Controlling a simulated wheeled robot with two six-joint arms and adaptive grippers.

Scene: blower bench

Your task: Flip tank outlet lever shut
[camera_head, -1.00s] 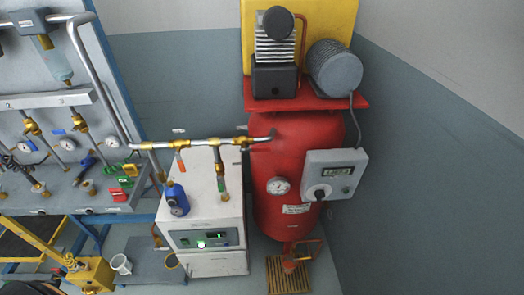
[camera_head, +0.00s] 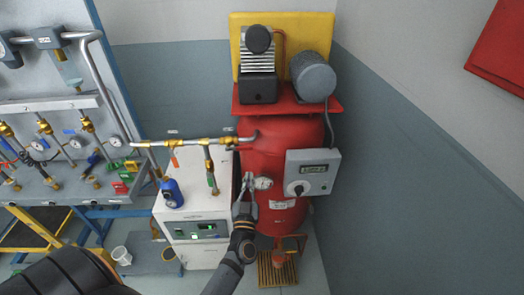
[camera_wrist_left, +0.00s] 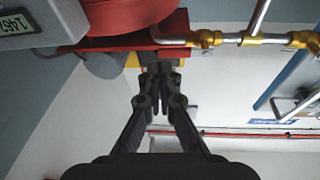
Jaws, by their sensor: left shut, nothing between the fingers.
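The red tank (camera_head: 275,150) stands upright under the compressor, and a metal pipe (camera_head: 190,142) with brass fittings runs left from its upper side. A brass fitting (camera_head: 230,142) sits at the pipe's tank end; I cannot clearly make out the outlet lever there. My left gripper (camera_head: 248,180) is in front of the tank's left side, below the pipe and beside the round gauge (camera_head: 263,183). It is shut and empty. In the left wrist view, the gripper (camera_wrist_left: 160,72) points up the picture, with the pipe (camera_wrist_left: 225,39) above and right. My right gripper is out of view.
A grey control box (camera_head: 313,172) is on the tank's right. A white dryer cabinet (camera_head: 197,228) stands left of the tank, with a blue filter (camera_head: 172,193) near its top. A valve panel (camera_head: 50,150) is farther left.

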